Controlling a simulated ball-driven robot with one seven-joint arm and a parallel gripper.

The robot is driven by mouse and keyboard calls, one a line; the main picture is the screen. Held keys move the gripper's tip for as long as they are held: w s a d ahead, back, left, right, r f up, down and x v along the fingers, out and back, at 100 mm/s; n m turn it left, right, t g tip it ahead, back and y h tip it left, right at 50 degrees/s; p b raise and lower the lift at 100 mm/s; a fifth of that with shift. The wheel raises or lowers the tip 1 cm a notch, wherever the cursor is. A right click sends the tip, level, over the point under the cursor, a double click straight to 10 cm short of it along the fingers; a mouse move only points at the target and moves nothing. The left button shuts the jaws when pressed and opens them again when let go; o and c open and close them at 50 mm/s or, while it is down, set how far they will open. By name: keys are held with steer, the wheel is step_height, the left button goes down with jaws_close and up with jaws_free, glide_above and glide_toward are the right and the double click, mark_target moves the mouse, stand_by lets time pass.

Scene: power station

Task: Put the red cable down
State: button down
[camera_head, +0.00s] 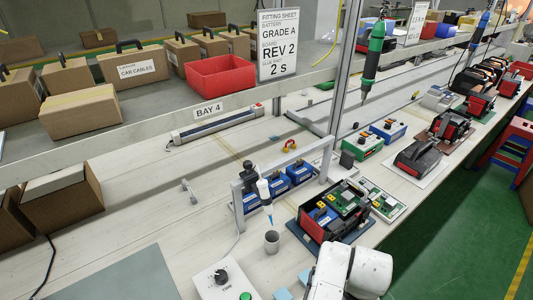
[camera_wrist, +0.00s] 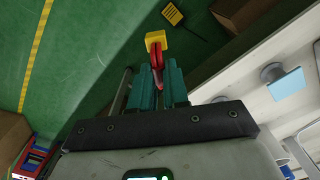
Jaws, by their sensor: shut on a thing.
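In the wrist view my gripper (camera_wrist: 157,85) has its teal fingers shut on the red cable (camera_wrist: 155,57). A yellow end piece (camera_wrist: 156,38) sticks out past the fingertips. The held part hangs over the green floor in that view, with the white bench edge to the right. How much cable lies between the fingers is hidden. In the head view neither my gripper nor the held cable shows; only my white arm is at the bottom right. A small red and yellow looped piece (camera_head: 290,146) lies on the bench in the head view.
An open device with a green board (camera_head: 340,208) stands on the bench front, beside a grey cup (camera_head: 271,241) and a control box with a knob (camera_head: 226,280). Blue batteries (camera_head: 278,185) stand by a grey frame (camera_head: 240,200). The bench's left middle (camera_head: 140,190) is mostly clear.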

steer(key=shift+d, duration=0.1)
stand_by(1.2)
stand_by(0.6)
steer(key=shift+s, duration=0.1)
